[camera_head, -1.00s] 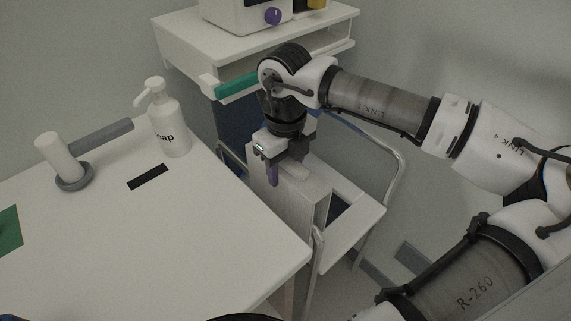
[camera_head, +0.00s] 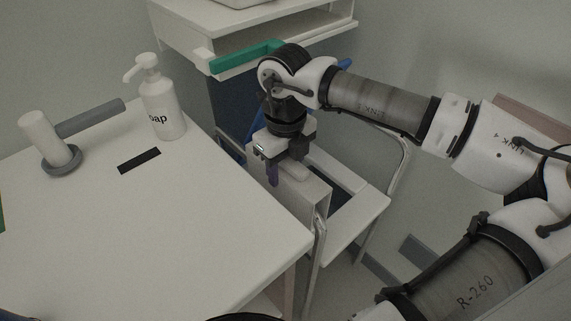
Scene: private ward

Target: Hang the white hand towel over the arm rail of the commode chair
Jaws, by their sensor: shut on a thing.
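The white hand towel (camera_head: 305,197) hangs below my gripper (camera_head: 283,165) as a folded, box-like shape. My gripper points down and is shut on the towel's upper part; one finger with a purple tip shows at its near side. The commode chair (camera_head: 357,222) stands beyond the table corner, with a pale seat frame and metal tube arm rails. The towel is at the chair's left arm rail (camera_head: 318,240), whose front bend shows by the towel's near end. The towel hides most of this rail, so I cannot tell whether it rests on it.
A white table (camera_head: 200,230) fills the left, with a soap bottle (camera_head: 162,108), a grey-based white post (camera_head: 48,140) and a black strip (camera_head: 139,161). A white cart (camera_head: 185,30) with a green handle (camera_head: 245,58) stands behind. The chair's right rail (camera_head: 402,165) is near my arm.

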